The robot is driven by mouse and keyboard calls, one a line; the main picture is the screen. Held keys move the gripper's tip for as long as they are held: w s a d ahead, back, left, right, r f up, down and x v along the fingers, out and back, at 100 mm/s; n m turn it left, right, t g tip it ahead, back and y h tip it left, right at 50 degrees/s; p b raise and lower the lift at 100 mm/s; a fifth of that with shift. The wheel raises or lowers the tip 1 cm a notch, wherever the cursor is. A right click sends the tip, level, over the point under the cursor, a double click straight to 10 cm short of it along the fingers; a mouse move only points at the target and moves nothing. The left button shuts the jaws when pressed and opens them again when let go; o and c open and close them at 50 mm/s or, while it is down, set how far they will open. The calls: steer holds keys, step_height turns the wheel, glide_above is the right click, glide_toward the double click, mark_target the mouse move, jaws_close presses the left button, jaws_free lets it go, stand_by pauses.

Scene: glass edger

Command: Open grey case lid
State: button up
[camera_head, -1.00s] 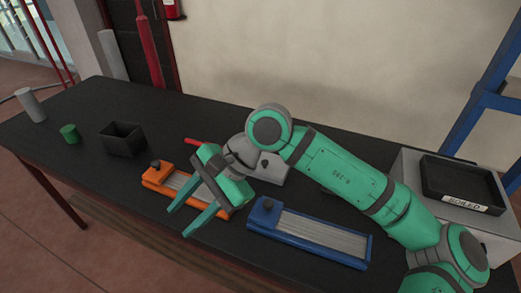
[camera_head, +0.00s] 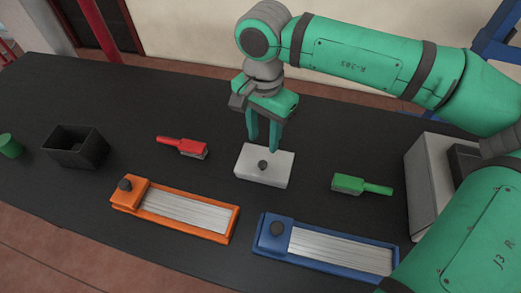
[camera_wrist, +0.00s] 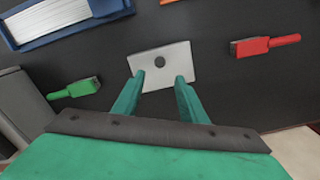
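The light grey case (camera_head: 263,170) lies flat on the black table, with a dark round knob (camera_head: 262,164) on its lid. The lid looks closed. In the wrist view the case (camera_wrist: 162,75) lies beyond my fingertips, with its knob (camera_wrist: 160,61) between the lines of the two fingers. My gripper (camera_head: 263,150) points down over the rear part of the case. In the wrist view my gripper (camera_wrist: 160,75) has its two green fingers apart with nothing between them. I cannot tell whether the fingertips touch the lid.
A red-handled brush (camera_head: 182,147) lies left of the case and a green-handled brush (camera_head: 360,185) right of it. An orange tray (camera_head: 175,210) and a blue tray (camera_head: 325,245) lie in front. A black open box (camera_head: 75,147) stands at left. A grey box (camera_head: 432,185) stands at right.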

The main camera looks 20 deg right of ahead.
mark_target(262, 163)
step_height(262, 163, down, 10)
steer(key=shift+s+a+r, duration=0.1)
steer(key=shift+s+r, duration=0.05)
steer(key=shift+r, duration=0.1)
steer(key=shift+c, duration=0.5)
jaws_close()
